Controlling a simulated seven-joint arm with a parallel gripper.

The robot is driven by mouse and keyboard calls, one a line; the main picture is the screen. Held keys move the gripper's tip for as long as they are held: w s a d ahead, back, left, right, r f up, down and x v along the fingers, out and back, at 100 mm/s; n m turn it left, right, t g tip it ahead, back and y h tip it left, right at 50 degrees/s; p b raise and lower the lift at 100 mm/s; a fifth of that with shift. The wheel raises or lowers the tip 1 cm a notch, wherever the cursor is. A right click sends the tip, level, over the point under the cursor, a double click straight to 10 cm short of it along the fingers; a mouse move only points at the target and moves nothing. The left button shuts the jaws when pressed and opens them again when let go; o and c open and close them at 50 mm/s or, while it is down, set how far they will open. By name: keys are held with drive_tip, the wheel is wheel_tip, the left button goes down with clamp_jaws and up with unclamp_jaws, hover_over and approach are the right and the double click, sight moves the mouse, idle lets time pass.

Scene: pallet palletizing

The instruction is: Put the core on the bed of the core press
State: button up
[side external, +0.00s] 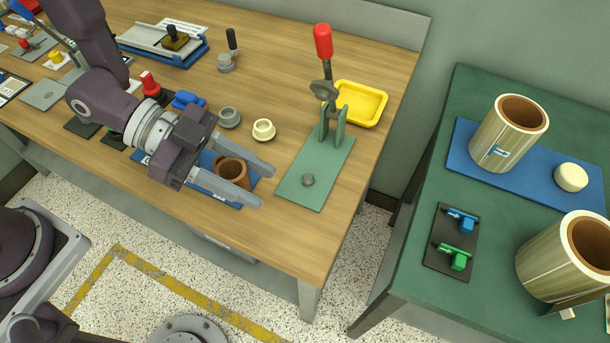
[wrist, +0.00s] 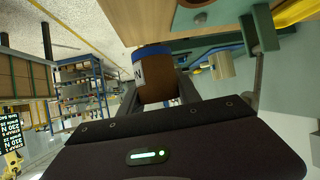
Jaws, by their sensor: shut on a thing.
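The core (side external: 233,168), a brown hollow cylinder, is upright between the two fingers of my gripper (side external: 265,187), which is shut on it. It also shows in the wrist view (wrist: 158,92), with a blue edge and a white label beside it. In the side view the core is over a blue mat (side external: 253,184); I cannot tell whether it touches the mat. The core press (side external: 331,115) is green with a red-knobbed lever, to the right of my gripper. A small grey disc (side external: 308,180) is on its flat green base (side external: 303,197), which has no core on it.
A cream ring (side external: 264,130) and a grey ring (side external: 229,117) stand behind my gripper. A yellow tray (side external: 360,103) is behind the press. A green table (side external: 408,278) with large cylinders stands at the right, past a gap. Bare wood separates the mat from the press.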

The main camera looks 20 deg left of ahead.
drive_tip(key=s+d+f+m+g, duration=0.2)
drive_tip(key=s+d+f, duration=0.1)
drive_tip(key=s+d, duration=0.4)
hover_over(321, 186)
drive_tip(key=shift+w+f, duration=0.1)
drive_tip(key=shift+f, duration=0.3)
wheel_tip(321, 186, down, 3)
drive_tip(key=shift+f, duration=0.25)
drive_tip(key=o, duration=1.3)
drive_tip(key=shift+f, duration=0.1)
